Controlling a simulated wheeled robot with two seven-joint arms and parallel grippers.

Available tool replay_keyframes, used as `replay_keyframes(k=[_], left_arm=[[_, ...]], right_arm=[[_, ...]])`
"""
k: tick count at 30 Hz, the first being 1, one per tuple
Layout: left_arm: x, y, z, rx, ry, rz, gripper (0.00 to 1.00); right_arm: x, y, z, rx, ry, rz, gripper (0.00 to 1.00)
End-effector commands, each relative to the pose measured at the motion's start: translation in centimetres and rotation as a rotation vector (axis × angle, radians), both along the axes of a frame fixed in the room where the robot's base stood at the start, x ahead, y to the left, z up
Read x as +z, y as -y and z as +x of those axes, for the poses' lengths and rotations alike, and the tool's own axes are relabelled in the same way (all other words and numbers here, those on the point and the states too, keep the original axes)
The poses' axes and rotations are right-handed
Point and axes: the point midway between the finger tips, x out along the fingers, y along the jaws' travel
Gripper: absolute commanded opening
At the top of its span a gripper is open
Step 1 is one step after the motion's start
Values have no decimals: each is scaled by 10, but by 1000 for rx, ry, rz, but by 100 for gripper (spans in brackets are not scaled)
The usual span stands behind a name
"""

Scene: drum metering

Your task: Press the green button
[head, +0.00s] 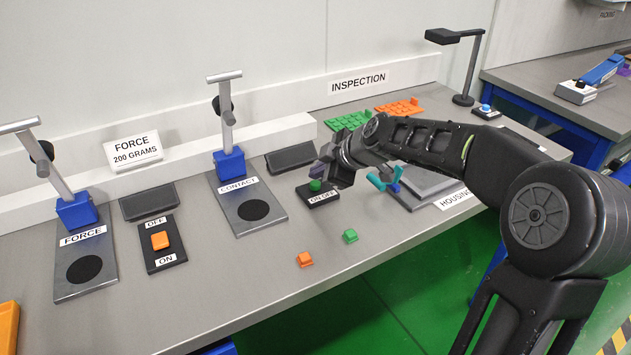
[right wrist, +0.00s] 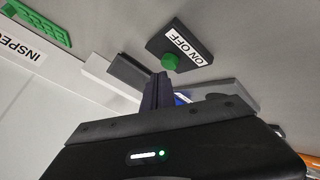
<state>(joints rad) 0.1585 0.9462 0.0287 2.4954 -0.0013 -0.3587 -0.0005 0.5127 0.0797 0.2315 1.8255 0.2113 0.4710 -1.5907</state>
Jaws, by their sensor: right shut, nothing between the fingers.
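The green button (head: 315,185) sits on a black plate (head: 324,197) labelled ON OFF, right of the CONTACT stand. In the right wrist view the green button (right wrist: 170,61) shows just beyond the fingertips, on its black plate (right wrist: 180,47). My right gripper (head: 322,168) is shut and empty, pointing down just above and beside the button. The shut fingers (right wrist: 158,88) appear close to the button in the right wrist view. I cannot tell whether they touch it. My left gripper is not in view.
The CONTACT stand (head: 246,207) and FORCE stand (head: 85,269) are to the left, with an orange switch (head: 160,240) between them. A loose green piece (head: 350,236) and orange piece (head: 305,259) lie in front. Teal parts (head: 384,180) lie right of the button.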

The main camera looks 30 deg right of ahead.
Motion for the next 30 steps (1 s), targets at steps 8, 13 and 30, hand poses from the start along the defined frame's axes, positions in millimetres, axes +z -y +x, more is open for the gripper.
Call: replay_keyframes(k=[8, 13, 30], left_arm=[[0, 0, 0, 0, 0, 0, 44], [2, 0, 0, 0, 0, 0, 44], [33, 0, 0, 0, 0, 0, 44]], right_arm=[[2, 0, 0, 1, -1, 0, 0], [5, 0, 0, 1, -1, 0, 0], [60, -1, 0, 2, 0, 0, 0]])
